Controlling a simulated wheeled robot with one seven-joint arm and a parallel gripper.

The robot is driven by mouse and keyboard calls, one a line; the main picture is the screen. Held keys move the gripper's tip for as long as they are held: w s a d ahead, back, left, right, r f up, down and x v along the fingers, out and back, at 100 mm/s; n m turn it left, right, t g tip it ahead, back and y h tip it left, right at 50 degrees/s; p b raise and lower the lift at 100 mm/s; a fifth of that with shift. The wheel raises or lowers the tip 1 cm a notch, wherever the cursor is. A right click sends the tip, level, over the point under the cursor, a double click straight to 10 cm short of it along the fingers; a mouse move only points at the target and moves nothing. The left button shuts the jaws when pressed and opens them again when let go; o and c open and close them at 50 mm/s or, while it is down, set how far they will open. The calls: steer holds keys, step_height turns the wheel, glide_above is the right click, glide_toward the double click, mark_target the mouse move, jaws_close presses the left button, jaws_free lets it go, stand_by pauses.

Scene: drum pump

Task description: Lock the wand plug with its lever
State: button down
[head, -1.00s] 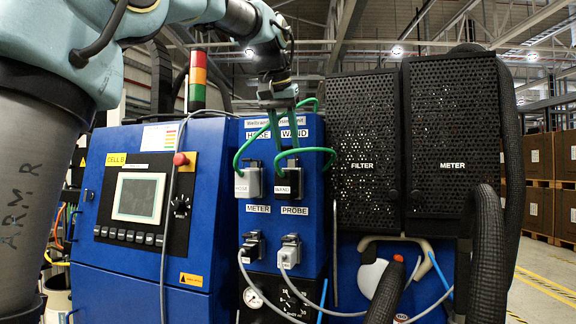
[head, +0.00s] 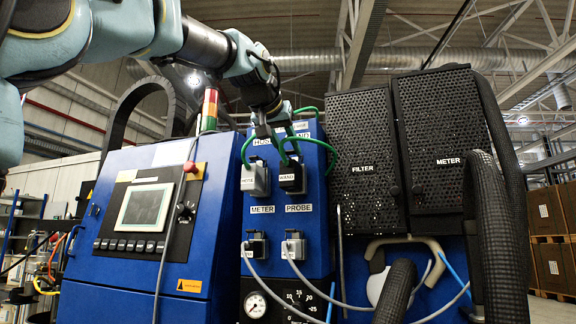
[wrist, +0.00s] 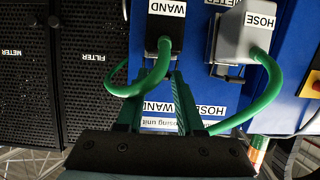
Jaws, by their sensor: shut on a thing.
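The black wand plug (head: 292,180) sits in the upper right socket of the blue panel, below the WAND label, with a green hose curving from it. In the wrist view, which is upside down, the wand plug (wrist: 165,30) is at the top. My gripper (head: 283,160) reaches down from above to the plug's upper edge. In the wrist view my gripper's green fingers (wrist: 163,85) are at that edge, shut on what appears to be the plug's lever. I cannot tell the lever's angle.
The grey hose plug (head: 255,180) with its own green hose is close on the left. The meter plug (head: 256,246) and probe plug (head: 293,246) are below. Black perforated filter (head: 362,165) and meter (head: 440,150) housings stand to the right.

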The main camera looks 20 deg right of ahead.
steer(key=shift+f+t+h+b, duration=0.3)
steer(key=shift+t+h+b, duration=0.25)
steer(key=shift+b, duration=0.75)
steer(key=c, duration=0.5)
jaws_free()
steer(key=shift+c, duration=0.2)
steer(key=shift+s+a, duration=0.1)
steer(key=v, duration=1)
steer(key=shift+s+a+r, duration=0.15)
steer(key=shift+s, duration=0.1)
